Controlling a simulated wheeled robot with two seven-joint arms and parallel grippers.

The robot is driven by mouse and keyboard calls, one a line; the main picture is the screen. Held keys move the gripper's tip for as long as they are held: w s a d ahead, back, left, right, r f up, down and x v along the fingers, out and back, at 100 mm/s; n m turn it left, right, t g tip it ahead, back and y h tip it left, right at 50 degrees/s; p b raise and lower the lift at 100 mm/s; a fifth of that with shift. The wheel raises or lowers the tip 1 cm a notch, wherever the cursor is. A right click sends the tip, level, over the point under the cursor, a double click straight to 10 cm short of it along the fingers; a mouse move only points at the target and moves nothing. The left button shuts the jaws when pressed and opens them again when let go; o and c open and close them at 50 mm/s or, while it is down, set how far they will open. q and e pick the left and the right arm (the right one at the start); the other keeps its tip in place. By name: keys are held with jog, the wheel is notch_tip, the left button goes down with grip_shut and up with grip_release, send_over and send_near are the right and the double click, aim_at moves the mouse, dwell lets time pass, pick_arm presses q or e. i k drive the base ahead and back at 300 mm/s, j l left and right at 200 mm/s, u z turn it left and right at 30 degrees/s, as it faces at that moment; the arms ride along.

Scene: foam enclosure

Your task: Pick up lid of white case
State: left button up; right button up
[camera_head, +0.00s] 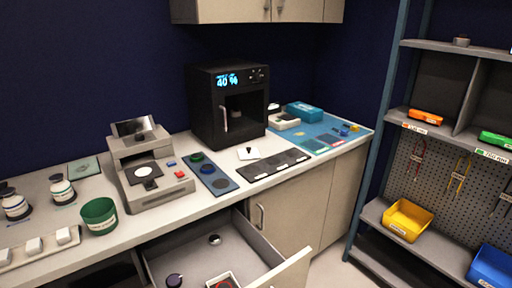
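A small white box (284,121) with a darker top stands at the back right of the counter, beside a teal box (304,112). A flat white piece (248,153) with a small dark mark lies on the counter in front of the black oven-like machine. I cannot tell for sure which of these is the white case or its lid. Neither of my grippers is in view.
The black machine (204,118) and a grey device (150,192) stand on the counter. A green cup (100,217) is at the left. A drawer (190,252) is open below, with small items inside. A shelf rack with coloured bins (407,219) stands at the right.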

aim_at(249, 153)
jog(key=i+l+u, duration=0.1)
jog(key=l, duration=0.25)
jog(key=i+l+u, duration=0.1)
jog(key=i+l, duration=0.2)
jog(key=i+l+u, duration=0.15)
jog(key=l, duration=0.35)
jog(key=i+l+u, duration=0.1)
jog(key=l, duration=0.3)
jog(key=i+l+u, duration=0.1)
jog(key=l, duration=0.35)
jog(key=i+l+u, duration=0.1)
jog(key=l, duration=0.3)
jog(key=i, duration=0.1)
